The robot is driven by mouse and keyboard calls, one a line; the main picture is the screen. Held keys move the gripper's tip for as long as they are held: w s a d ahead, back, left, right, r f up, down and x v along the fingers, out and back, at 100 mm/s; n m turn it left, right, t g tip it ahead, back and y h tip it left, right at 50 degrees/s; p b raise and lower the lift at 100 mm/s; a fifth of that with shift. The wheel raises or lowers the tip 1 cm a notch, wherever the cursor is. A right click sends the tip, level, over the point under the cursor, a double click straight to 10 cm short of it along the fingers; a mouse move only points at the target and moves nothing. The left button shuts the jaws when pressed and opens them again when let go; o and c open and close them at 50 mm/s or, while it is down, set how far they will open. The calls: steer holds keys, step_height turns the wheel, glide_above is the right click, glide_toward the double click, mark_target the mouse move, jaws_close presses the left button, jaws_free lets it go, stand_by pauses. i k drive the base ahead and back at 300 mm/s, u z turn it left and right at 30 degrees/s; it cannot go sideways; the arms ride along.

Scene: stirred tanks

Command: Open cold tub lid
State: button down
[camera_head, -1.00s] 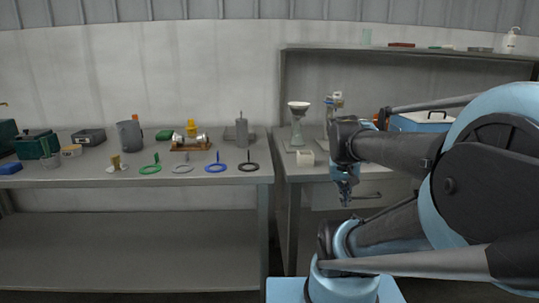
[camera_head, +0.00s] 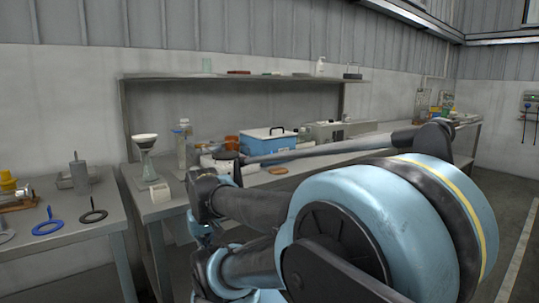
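A blue tub (camera_head: 277,148) with a white lid (camera_head: 266,132) and a dark handle on top stands on the right-hand bench, below the wall shelf. Its lid looks shut. I take it to be the cold tub; the lower part of its front is partly behind my arm. My gripper (camera_head: 203,229) hangs at the front edge of the bench, left of the tub and lower in the picture, clear of it. It is small and dark, and its fingers cannot be made out.
A glass funnel stand (camera_head: 147,158), a small white block (camera_head: 160,191) and a tall clear cylinder (camera_head: 184,148) stand left of the tub. An orange-brown disc (camera_head: 278,171) lies in front of it. A grey instrument (camera_head: 338,130) stands to its right. The shelf (camera_head: 230,76) runs above.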

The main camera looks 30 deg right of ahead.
mark_target(268, 133)
steer(key=z, duration=2.4)
steer(key=i, duration=1.3)
steer(key=u, duration=2.1)
